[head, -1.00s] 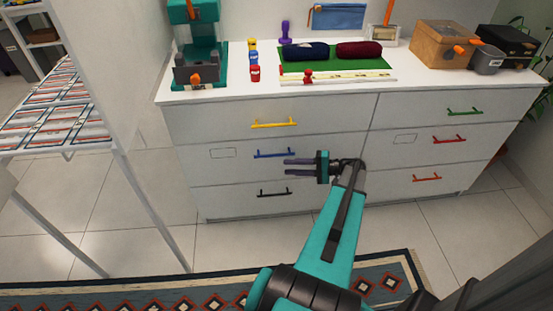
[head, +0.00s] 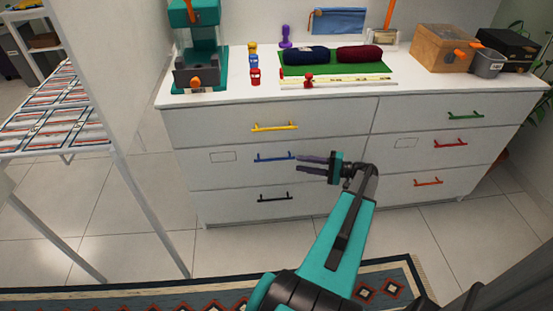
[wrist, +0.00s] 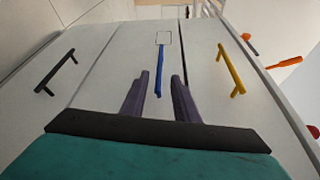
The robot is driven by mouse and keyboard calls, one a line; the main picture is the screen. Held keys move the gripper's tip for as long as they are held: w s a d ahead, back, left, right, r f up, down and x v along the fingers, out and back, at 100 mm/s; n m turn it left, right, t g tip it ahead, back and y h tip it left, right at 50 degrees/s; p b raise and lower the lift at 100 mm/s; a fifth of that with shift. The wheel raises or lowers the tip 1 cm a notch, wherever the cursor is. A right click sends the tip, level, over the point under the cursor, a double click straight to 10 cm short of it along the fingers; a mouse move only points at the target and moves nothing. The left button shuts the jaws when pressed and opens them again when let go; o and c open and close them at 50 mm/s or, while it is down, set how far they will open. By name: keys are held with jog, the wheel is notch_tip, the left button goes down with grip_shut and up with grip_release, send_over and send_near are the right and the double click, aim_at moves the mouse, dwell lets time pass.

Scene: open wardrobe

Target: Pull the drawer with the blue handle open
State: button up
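The blue handle (head: 274,157) is a horizontal bar on the middle drawer of the left column, and that drawer (head: 200,170) looks shut. In the wrist view the blue handle (wrist: 159,72) runs upright in the picture, its near end between the two finger lines. My gripper (head: 298,163) is to the right of the handle in the head view, its dark fingers pointing left, the tips near the handle's right end. In the wrist view my gripper (wrist: 155,80) has its fingers apart with nothing held. I cannot tell whether a finger touches the handle.
A yellow handle (head: 274,127) is above and a black handle (head: 275,198) below on neighbouring drawers. Green, red and orange handles are on the right column. Several items stand on the dresser top (head: 225,98). A white rack (head: 130,190) stands left; a patterned rug (head: 150,300) lies in front.

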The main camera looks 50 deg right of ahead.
aim_at(275, 159)
jog(key=x, duration=1.2)
jog(key=shift+w, duration=0.15)
grip_shut()
